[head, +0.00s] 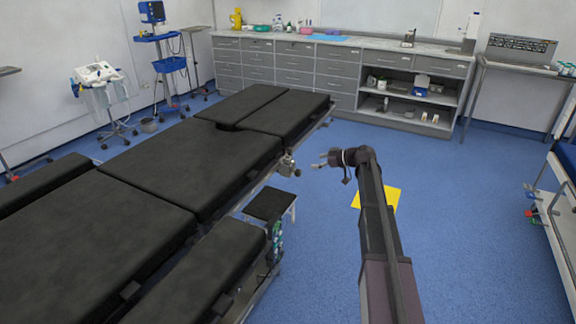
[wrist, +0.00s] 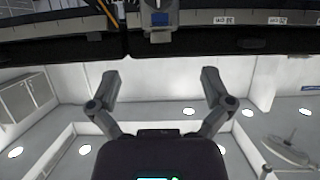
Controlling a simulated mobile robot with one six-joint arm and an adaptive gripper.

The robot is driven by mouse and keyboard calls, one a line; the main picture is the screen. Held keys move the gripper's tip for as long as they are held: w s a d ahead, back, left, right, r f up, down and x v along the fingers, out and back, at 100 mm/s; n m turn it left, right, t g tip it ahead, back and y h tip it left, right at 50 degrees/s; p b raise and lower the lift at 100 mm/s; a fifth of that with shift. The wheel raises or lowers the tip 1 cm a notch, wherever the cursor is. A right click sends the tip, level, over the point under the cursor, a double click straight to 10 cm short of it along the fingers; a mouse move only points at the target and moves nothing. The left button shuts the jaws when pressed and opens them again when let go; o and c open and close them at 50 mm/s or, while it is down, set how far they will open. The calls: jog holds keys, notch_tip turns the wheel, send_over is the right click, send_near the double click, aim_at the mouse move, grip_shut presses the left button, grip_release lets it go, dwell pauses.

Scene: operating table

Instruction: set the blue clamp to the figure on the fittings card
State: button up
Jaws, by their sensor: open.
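A grey clamp body with a blue patch (wrist: 160,36) shows at the top middle of the wrist view, on the table's side rail; its upper part is cut off. In the head view a metallic clamp (head: 288,166) sits on the rail at the operating table's right side. I cannot read a setting on it. My gripper (head: 322,160) is just right of this clamp, apart from it, and points left toward it. In the wrist view its two fingers (wrist: 160,80) are spread and empty, below the clamp. I cannot identify the fittings card in either view.
The black-padded operating table (head: 185,160) fills the left. A small black stool (head: 270,205) stands below the rail. A yellow sheet (head: 393,197) lies on the open blue floor. White labels (wrist: 223,20) show along the rail. A drawer counter (head: 290,62) lines the back wall.

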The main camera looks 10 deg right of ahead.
aim_at(253, 194)
jog(key=b+x, duration=0.5)
jog(key=x, duration=0.9)
jog(key=c, duration=1.2)
jog(key=s+a, duration=0.4)
jog(key=s, duration=0.1)
jog(key=s+a, duration=0.4)
jog(key=s, duration=0.2)
jog(key=s+a, duration=0.4)
jog(key=s, duration=0.2)
jog(key=shift+s+a, duration=0.15)
jog(key=o, duration=1.2)
